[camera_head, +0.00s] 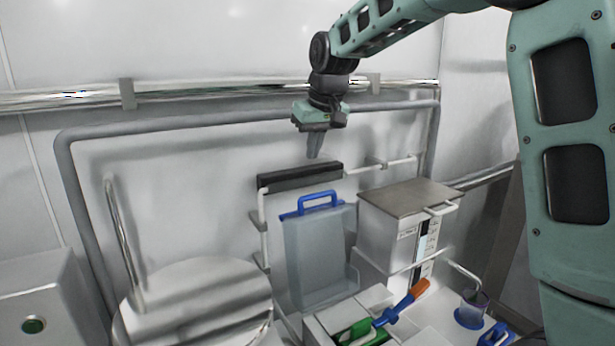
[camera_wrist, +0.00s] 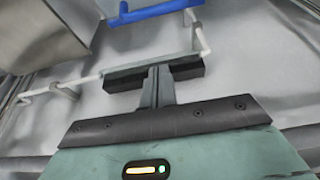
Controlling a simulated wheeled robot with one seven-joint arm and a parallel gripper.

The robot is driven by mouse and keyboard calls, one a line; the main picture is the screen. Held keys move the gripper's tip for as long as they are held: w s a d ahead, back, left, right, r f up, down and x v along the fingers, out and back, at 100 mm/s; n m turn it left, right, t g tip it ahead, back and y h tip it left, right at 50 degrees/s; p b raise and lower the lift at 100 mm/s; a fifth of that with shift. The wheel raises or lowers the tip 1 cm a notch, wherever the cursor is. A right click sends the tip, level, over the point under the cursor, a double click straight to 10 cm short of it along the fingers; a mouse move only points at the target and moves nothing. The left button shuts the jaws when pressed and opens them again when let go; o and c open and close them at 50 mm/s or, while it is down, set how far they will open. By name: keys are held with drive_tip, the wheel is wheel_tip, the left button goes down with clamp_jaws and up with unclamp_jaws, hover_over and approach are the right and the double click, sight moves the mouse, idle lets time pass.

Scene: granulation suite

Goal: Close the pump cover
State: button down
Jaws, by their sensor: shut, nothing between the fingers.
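A clear, flat panel (camera_head: 318,255) with a blue handle (camera_head: 318,200) stands upright in front of the back wall. The blue handle also shows at the top of the wrist view (camera_wrist: 155,12). To its right is a white box with a flat grey lid (camera_head: 408,197), lying level on top, and a scale on its front. I cannot tell for sure which of these is the pump cover. My gripper (camera_head: 314,150) is shut and empty, pointing down above the black bar (camera_head: 300,176). In the wrist view its fingers (camera_wrist: 157,86) appear in front of that bar.
White pipes (camera_head: 385,166) run around the black bar. A round metal lid (camera_head: 195,300) is at the lower left. A tray at the front holds an orange-and-blue tool (camera_head: 405,302) and a green item (camera_head: 360,330).

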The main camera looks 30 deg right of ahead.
drive_tip(key=p, duration=0.3)
hover_over(316, 208)
drive_tip(key=w, duration=0.4)
wheel_tip(316, 208, down, 8)
drive_tip(key=shift+r, duration=0.1)
drive_tip(key=s+p, duration=0.1)
drive_tip(key=s, duration=0.2)
drive_tip(key=shift+s+a+f+p, duration=0.1)
drive_tip(key=shift+s+f+p, duration=0.15)
drive_tip(key=shift+s, duration=0.25)
